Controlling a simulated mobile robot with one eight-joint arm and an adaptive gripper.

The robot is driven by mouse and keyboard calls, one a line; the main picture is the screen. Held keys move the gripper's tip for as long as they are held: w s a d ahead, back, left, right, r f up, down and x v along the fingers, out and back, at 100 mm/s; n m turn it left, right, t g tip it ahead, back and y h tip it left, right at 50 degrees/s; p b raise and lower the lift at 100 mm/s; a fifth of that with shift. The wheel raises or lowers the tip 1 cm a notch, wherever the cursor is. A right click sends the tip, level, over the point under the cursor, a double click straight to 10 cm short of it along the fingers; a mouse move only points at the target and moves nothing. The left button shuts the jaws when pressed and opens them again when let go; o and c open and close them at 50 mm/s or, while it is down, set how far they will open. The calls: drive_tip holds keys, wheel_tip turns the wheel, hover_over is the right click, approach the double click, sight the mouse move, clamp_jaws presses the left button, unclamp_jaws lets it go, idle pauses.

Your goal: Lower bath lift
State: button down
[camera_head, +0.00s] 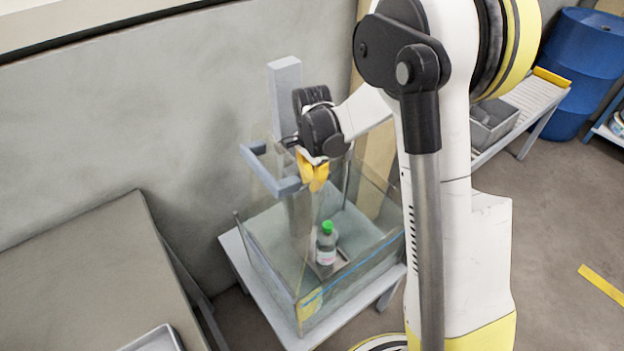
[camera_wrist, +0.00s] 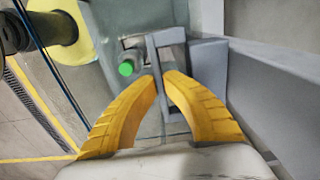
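The bath is a clear glass tank (camera_head: 352,285) on a small grey table. A bottle with a green cap (camera_head: 326,246) stands low inside it; its cap also shows in the wrist view (camera_wrist: 126,68). The lift has an upright grey column (camera_head: 285,85) behind the tank and a grey bracket-shaped handle (camera_head: 268,172) above its left side. My gripper (camera_head: 315,186) points down above the tank, close to the handle's right end. In the wrist view its yellow fingertips (camera_wrist: 161,76) are close together, with the handle bar (camera_wrist: 154,55) at or just beyond them. Contact is unclear.
A brown-topped table (camera_head: 85,270) with a metal tray (camera_head: 155,340) stands at the left. A bench with a grey bin (camera_head: 492,122) and a blue drum (camera_head: 582,70) are at the right.

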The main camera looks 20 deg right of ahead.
drive_tip(key=shift+f, duration=0.75)
drive_tip(key=shift+r, duration=0.1)
drive_tip(key=c, duration=1.8)
unclamp_jaws()
drive_tip(key=shift+r, duration=0.1)
wheel_tip(320, 180, up, 12)
